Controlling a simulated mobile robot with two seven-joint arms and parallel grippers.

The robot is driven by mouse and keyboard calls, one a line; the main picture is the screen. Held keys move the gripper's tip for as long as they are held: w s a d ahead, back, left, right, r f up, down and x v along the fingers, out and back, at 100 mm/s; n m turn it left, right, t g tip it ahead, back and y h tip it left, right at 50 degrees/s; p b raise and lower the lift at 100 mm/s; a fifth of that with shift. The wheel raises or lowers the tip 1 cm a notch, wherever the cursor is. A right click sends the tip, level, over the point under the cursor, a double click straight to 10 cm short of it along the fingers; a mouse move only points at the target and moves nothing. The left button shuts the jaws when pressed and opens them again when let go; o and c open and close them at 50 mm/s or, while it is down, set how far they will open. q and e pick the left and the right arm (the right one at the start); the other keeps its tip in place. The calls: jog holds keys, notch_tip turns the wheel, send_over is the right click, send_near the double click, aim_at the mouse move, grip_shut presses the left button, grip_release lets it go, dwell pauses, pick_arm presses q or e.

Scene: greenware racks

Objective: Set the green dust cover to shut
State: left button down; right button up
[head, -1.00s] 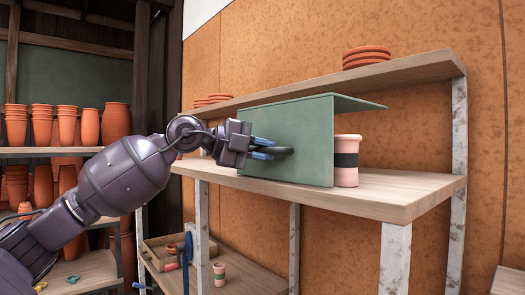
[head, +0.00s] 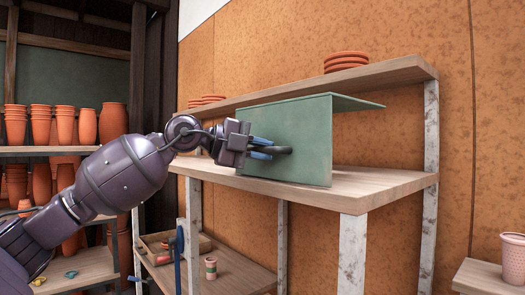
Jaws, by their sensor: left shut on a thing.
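The green dust cover (head: 300,135) is an upright panel with a flat top lip, standing on the middle shelf board (head: 370,190). It has a dark handle (head: 283,150) on its front face. My left gripper (head: 266,149), with blue fingers, comes in from the left and is shut on this handle. What stands behind the cover is hidden. My right gripper is out of view.
Stacked terracotta saucers (head: 346,61) lie on the upper board (head: 400,76). The lower board (head: 240,268) bears a wooden tray (head: 153,245) and a small banded pot (head: 211,268). Terracotta pots (head: 88,126) fill the left rack. The middle board's right end is bare.

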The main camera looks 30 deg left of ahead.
pick_arm(q)
jog(key=c, duration=1.4)
grip_release()
jog(key=shift+s+a, duration=0.15)
jog(key=shift+a, duration=0.1)
jog(key=b+v, duration=0.2)
jog(key=v, duration=0.8)
jog(key=shift+b, duration=0.35)
jog(key=shift+s+a+r, duration=0.1)
